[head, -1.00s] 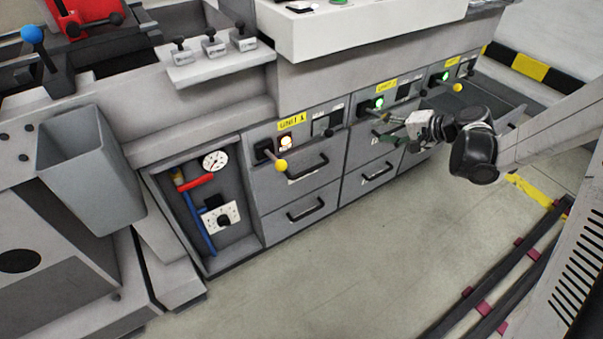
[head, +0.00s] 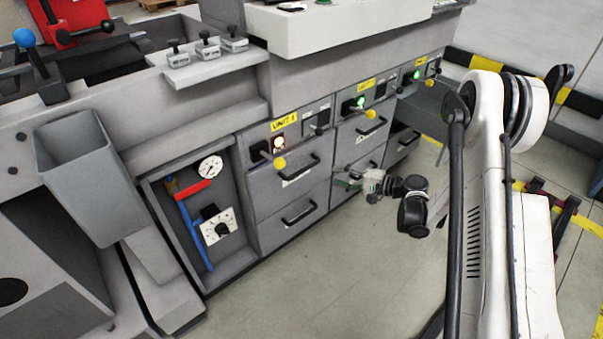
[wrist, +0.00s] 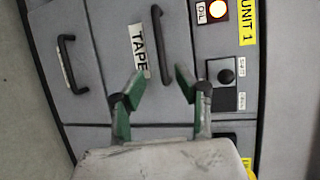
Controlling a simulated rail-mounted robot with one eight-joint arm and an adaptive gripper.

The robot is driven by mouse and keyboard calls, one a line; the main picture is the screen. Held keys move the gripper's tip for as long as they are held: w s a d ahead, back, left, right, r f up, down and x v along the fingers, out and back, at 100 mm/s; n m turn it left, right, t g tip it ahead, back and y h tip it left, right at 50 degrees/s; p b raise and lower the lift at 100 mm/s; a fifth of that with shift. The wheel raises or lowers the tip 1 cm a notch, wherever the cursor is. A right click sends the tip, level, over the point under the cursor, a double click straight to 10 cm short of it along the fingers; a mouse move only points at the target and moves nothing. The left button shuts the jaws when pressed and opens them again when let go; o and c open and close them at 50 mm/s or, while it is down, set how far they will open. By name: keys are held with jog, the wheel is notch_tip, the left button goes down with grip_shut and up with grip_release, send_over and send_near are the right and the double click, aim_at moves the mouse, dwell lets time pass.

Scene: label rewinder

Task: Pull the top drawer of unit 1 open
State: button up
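Unit 1 is the left drawer unit, with a yellow label (head: 284,121) and a lit amber lamp (head: 279,142). Its top drawer (head: 265,181) looks shut, with a black bar handle (head: 302,167). In the wrist view the top drawer's handle (wrist: 158,42) lies beside a TAPE label (wrist: 138,50). My gripper (head: 346,179) is in front of the drawer fronts, right of that handle in the head view. In the wrist view my gripper (wrist: 158,84) is open and empty, its green-padded fingers apart and pointing towards the handle. No contact with it shows.
The lower drawer's handle (wrist: 66,64) shows left in the wrist view. A yellow-knobbed lever (head: 278,162) sticks out above the top drawer. A drawer (head: 425,108) stands open at the far unit. The floor (head: 290,285) in front is clear.

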aim_at(304, 170)
jog(key=b+x, duration=0.3)
jog(key=x, duration=1)
grip_shut()
